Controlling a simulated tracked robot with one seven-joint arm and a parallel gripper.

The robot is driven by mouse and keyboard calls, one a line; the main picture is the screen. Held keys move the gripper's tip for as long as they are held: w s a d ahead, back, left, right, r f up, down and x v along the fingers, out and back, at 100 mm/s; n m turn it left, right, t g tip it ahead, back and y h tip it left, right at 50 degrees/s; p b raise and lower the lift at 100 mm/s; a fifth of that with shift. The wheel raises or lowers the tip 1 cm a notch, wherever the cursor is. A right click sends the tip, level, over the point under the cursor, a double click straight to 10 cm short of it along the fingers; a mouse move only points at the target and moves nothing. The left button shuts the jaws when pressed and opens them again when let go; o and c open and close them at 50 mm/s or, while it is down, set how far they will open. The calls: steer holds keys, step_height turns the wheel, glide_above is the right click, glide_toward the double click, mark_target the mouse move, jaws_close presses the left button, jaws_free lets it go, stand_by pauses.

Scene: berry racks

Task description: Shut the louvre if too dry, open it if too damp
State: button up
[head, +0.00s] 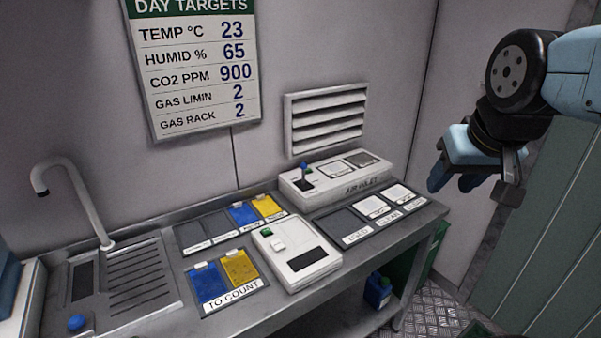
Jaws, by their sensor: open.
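The white slatted louvre (326,121) is on the back wall; its slats look slanted, and I cannot tell whether it is open or shut. Below it, on the bench, is a pale box marked AIR INLET (343,186). A lever with a blue knob (304,167) stands at the left of its top, beside two small panels. The DAY TARGETS sign (195,70) gives HUMID % 65. No current humidity reading is legible. My gripper (456,181) is open and empty, in the air right of the inlet box, touching nothing.
A white device with a dark display (305,260) sits mid-bench. Blue and yellow cards (240,268) lie in the TO COUNT tray, with more behind. A sink tap (75,195) stands at left. A blue bottle (378,290) is under the bench. Air above the bench is free.

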steer(key=n+g+y, duration=0.4)
steer(key=n+g, duration=0.2)
steer(key=n, duration=1.2)
glide_above(304, 170)
steer(key=d, duration=0.5)
step_height(304, 170, down, 13)
steer(key=x, duration=0.9)
steer(key=w+a+x, duration=0.1)
steer(key=x, duration=0.4)
steer(key=shift+y, duration=0.3)
jaws_close()
